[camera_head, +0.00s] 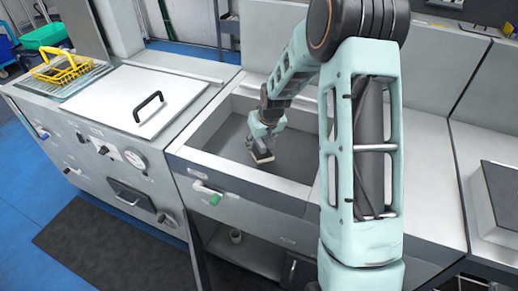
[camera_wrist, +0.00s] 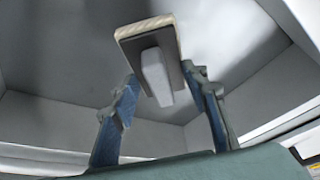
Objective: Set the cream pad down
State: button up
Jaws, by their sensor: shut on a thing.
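The cream pad (camera_head: 262,157) is a small block with a cream edge, a dark backing and a grey handle. In the head view it sits under my gripper (camera_head: 264,138), inside the grey sunken basin (camera_head: 222,175). In the wrist view the pad (camera_wrist: 148,27) lies beyond the fingers, with its handle pointing back between them. My gripper (camera_wrist: 168,100) is shut on the pad, one finger on each side of the handle. The pad is at or near the basin floor; I cannot tell whether it touches.
Left of the basin is a closed white lid (camera_head: 135,100) with a black handle. A yellow wire basket (camera_head: 62,68) rests on a rack at the far left. The basin's walls stand around my gripper, and its floor around the pad is clear. A grey box (camera_head: 503,195) is at right.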

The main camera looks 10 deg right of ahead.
aim_at(259, 148)
jog(key=shift+w+f, duration=0.45)
jog(key=shift+f, duration=0.05)
jog(key=shift+w+f+p, duration=0.1)
jog(key=shift+f+p, duration=0.2)
jog(key=shift+f, duration=1.35)
jog(key=shift+f, duration=0.1)
jog(key=o, duration=1)
jog(key=shift+r, duration=0.4)
jog(key=v, duration=1.1)
jog(key=shift+s+r, duration=0.2)
jog(key=shift+s, duration=0.05)
